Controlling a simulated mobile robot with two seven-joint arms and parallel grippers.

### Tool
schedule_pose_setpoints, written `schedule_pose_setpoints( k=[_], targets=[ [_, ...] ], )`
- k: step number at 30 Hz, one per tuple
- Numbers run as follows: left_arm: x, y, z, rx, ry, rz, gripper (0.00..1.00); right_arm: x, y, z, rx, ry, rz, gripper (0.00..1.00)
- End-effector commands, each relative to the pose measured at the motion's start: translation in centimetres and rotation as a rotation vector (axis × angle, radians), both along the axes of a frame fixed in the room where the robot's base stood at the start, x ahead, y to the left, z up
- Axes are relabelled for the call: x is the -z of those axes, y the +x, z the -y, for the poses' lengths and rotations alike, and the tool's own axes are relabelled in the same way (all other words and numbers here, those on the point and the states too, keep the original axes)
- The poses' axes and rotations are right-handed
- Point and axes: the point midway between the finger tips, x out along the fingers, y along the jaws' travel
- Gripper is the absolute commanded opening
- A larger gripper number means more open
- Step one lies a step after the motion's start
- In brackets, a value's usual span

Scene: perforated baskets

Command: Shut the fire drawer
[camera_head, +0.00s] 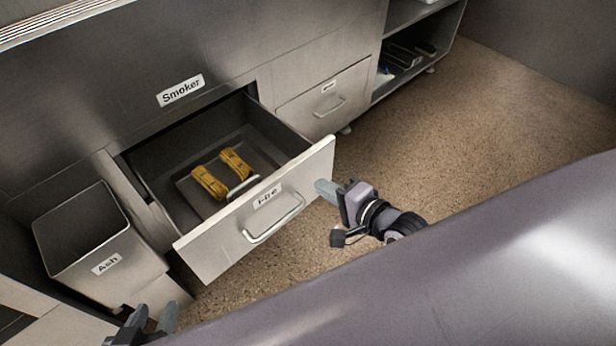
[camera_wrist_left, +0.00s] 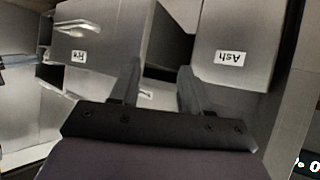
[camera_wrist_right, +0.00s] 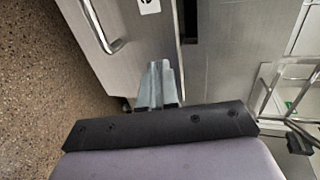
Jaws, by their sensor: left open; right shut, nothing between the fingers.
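The fire drawer (camera_head: 222,248) is pulled out under the smoker, its front carrying a "Fire" label and a bar handle (camera_head: 275,222). Two yellow items (camera_head: 222,172) lie on a tray inside it. My right gripper (camera_head: 325,190) is shut and empty, at the right end of the drawer front; in the right wrist view its fingers (camera_wrist_right: 157,82) lie close to the front panel, but I cannot tell if they touch. My left gripper (camera_head: 153,318) is open and empty at the lower left; the left wrist view shows its fingers (camera_wrist_left: 155,88) apart, below the drawer front (camera_wrist_left: 105,35).
An open metal ash bin (camera_head: 100,268) stands left of the drawer. A closed drawer (camera_head: 325,98) with a handle is to the right, beside an open shelf (camera_head: 405,60). Speckled floor (camera_head: 480,130) lies free at the right.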

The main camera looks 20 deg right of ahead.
Motion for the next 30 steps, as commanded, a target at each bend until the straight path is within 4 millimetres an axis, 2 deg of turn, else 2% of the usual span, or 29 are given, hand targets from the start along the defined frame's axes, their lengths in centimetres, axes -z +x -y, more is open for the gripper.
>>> schedule_pose_setpoints(
  k=[3, 6, 12, 30],
  targets=[
    [0.0, 0.2, 0.4, 0.010, -0.003, 0.016, 0.46, 0.8, 1.9, -0.7, 0.001, 0.001, 0.003, 0.00],
    [0.1, 0.2, 0.6, 0.014, -0.003, 0.022, 0.46, 0.7, 3.2, -1.2, 0.000, 0.000, 0.003, 0.00],
    [-0.2, 0.3, 0.9, 0.023, -0.004, 0.028, 0.46, 0.7, 4.9, -1.8, 0.000, 0.000, 0.001, 0.00],
    [-0.9, 0.7, 1.3, 0.032, -0.009, 0.048, 0.46, 0.5, 5.6, -2.0, 0.000, 0.000, 0.000, 0.00]
  ],
)
